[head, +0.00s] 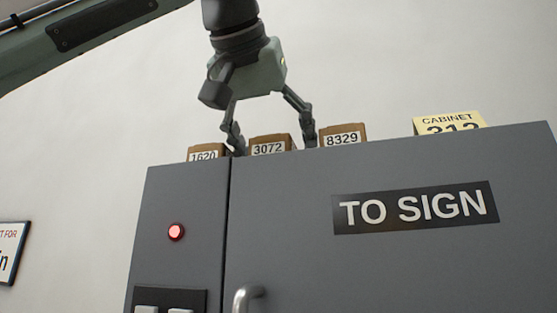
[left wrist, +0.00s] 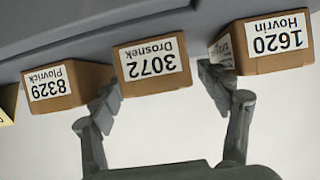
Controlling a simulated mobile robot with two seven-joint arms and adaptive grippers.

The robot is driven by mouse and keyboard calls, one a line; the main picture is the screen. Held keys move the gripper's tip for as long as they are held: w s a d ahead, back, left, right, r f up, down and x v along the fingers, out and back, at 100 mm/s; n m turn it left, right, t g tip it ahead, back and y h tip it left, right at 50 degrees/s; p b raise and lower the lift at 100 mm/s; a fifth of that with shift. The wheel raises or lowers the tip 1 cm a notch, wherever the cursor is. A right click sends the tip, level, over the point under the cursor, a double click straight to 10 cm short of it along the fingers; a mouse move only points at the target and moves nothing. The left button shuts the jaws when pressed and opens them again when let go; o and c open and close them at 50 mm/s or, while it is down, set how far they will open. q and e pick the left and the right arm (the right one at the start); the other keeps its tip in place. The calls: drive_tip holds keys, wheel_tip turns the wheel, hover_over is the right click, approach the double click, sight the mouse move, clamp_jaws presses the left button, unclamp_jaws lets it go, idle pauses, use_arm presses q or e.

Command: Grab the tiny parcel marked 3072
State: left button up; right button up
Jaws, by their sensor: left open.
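The small brown parcel marked 3072 (head: 269,147) stands on top of the grey cabinet, in the middle of a row of three. My left gripper (head: 273,143) points down over it from above, open, with one finger on each side of it. In the left wrist view the parcel (left wrist: 153,66), labelled 3072 Drosnek, sits upside down in the picture between the open fingertips (left wrist: 160,90). I cannot tell whether either finger touches it. My right gripper is not in view.
Parcel 1620 (head: 205,154) stands left and parcel 8329 (head: 343,135) right, each close to a finger. A yellow cabinet sign (head: 449,122) stands farther right. The grey cabinet (head: 400,255) has a TO SIGN plate, a red lamp (head: 176,231) and a handle (head: 247,296).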

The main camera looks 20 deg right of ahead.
use_arm(q)
drive_tip(key=c, duration=1.4)
